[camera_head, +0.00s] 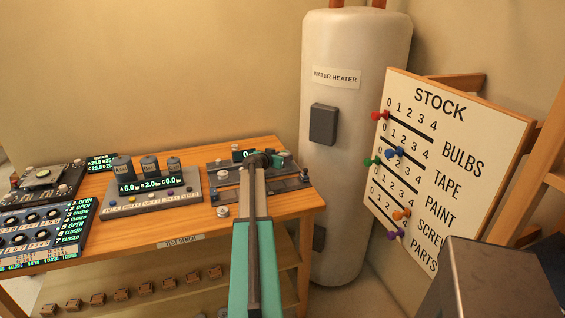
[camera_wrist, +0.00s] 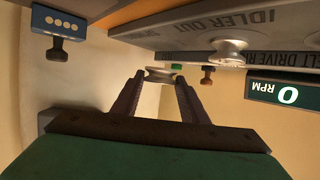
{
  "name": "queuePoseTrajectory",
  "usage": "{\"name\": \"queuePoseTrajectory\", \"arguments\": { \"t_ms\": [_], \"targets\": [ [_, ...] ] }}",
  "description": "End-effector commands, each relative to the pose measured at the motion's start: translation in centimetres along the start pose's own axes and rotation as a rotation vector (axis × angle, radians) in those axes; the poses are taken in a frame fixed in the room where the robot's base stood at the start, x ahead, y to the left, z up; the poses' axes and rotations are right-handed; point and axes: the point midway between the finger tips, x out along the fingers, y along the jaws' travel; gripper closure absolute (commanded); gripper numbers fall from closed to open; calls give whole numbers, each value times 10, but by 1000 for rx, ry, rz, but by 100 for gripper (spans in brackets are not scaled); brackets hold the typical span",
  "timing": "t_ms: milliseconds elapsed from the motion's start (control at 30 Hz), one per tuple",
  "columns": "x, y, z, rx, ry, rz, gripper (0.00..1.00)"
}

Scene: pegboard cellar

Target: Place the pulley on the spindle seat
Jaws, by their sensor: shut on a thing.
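My gripper (camera_wrist: 160,82) is shut on a small silver pulley (camera_wrist: 160,74), which sits between its fingertips in the wrist view. The grey belt drive rig (camera_wrist: 165,28) spans the top of that view, which appears upside down. The held pulley is close to the rig's edge; I cannot tell whether they touch. In the head view my gripper (camera_head: 262,159) is over the rig (camera_head: 289,185) at the bench's right end, and my arm hides part of it. I cannot make out the spindle seat for certain.
Another silver disc (camera_wrist: 229,47) is on the rig by the "IDLER OUT" lettering. An RPM display (camera_wrist: 287,95) reads 0. A silver piece (camera_head: 222,211) is on the bench front. A gauge console (camera_head: 152,194) stands left; the water heater (camera_head: 350,150) stands behind right.

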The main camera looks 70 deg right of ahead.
Motion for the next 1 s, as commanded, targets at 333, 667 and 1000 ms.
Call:
{"name": "queuePoseTrajectory", "arguments": {
  "t_ms": [333,667,1000],
  "targets": [
    [10,1,30,-1,-2,1,84],
    [11,1,31,-1,-1,1,84],
    [11,2,33,-1,-2,2,53]
  ]
}}
